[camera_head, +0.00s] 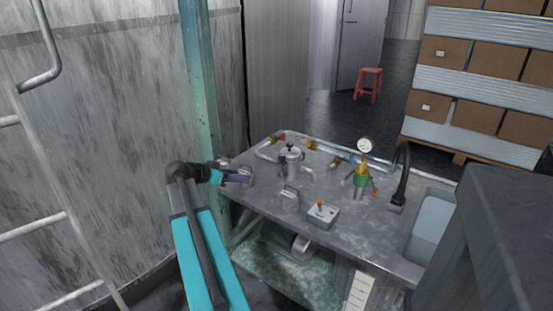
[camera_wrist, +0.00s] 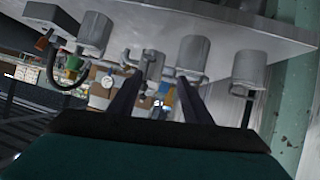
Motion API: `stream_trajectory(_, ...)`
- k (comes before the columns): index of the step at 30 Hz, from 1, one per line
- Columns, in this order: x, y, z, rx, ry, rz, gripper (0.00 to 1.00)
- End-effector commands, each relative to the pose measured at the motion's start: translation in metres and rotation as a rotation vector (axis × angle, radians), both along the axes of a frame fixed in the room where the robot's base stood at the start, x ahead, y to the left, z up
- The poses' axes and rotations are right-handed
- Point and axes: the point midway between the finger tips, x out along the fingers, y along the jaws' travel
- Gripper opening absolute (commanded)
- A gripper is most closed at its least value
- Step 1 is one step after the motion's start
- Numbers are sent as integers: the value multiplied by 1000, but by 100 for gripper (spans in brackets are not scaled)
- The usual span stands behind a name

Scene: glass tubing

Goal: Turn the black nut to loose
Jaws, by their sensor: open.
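My gripper (camera_head: 246,178) is over the left end of the metal table (camera_head: 338,252) in the head view, beside a small metal fitting there. In the wrist view, which looks upside down, its two dark fingers (camera_wrist: 159,80) are spread apart with nothing held. A metal fitting (camera_wrist: 151,66) shows beyond and between the fingertips, apart from them. I cannot make out the black nut for certain in either view. A small dark part (camera_head: 290,146) tops the metal pot (camera_head: 291,162) at the table's back left, but it is too small to identify.
A grey box with an orange knob (camera_head: 322,213), a green valve with a gauge (camera_head: 364,146) and a black tap (camera_head: 401,170) stand to the right. Pipes run along the back edge. A teal post (camera_head: 200,75) rises close behind my arm. The table's front middle is partly clear.

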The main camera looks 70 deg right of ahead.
Motion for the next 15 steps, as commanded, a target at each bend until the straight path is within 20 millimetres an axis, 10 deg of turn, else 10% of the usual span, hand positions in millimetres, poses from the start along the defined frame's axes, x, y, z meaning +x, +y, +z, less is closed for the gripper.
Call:
stream_trajectory(6,-34,-33,57,-125,-58,-103,45)
stream_trajectory(15,-40,-37,66,-147,-67,-121,45)
